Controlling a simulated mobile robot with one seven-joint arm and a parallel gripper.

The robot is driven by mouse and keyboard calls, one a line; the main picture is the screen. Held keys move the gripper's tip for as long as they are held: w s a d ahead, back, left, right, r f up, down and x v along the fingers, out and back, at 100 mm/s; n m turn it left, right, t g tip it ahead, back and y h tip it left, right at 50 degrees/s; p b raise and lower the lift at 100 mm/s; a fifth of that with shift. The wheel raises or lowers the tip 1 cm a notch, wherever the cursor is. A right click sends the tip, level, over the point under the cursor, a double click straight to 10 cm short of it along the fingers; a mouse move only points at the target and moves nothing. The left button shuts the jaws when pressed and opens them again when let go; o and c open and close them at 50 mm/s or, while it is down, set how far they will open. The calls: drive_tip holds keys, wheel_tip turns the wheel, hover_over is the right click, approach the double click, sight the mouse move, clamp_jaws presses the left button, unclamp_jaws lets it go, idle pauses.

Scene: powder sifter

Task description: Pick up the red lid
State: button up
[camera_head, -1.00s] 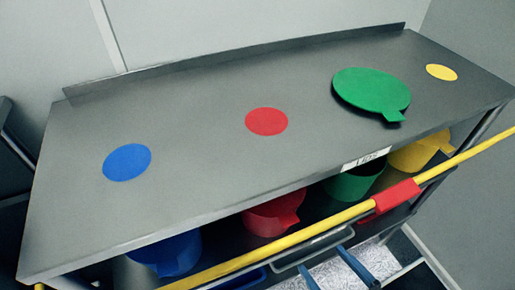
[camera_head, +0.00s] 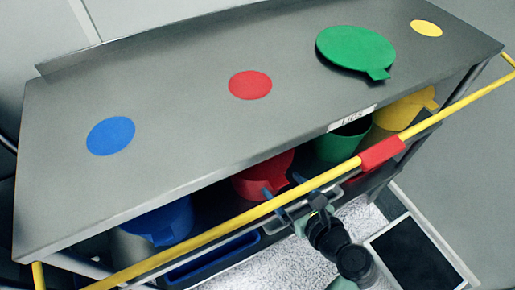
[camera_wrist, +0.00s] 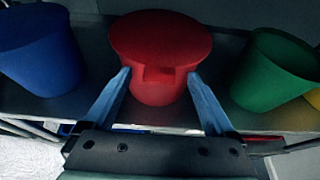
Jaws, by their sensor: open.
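The red lid (camera_wrist: 160,40) sits on top of a red bucket (camera_wrist: 152,92) on the shelf under the tabletop. In the head view the red lid's tab and the bucket (camera_head: 262,176) show below the table's front edge, partly hidden by it. My gripper (camera_wrist: 160,78) is open, with its two blue fingers on either side of the lid's tab and the bucket front in the wrist view. In the head view my gripper (camera_head: 280,190) reaches in below the yellow rail. I cannot tell whether a finger touches the bucket.
A blue bucket (camera_wrist: 38,50) stands left and an uncovered green bucket (camera_wrist: 275,70) right. The green lid (camera_head: 352,47) lies on the tabletop (camera_head: 190,95) near a yellow disc; red (camera_head: 250,85) and blue (camera_head: 110,136) discs are clear. A yellow rail (camera_head: 225,228) crosses the front.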

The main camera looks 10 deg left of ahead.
drive_tip(key=shift+w+a+f, duration=0.25)
drive_tip(key=shift+w+a, duration=0.1)
drive_tip(key=shift+w, duration=0.15)
clamp_jaws()
drive_tip(key=shift+s+d+r, duration=0.1)
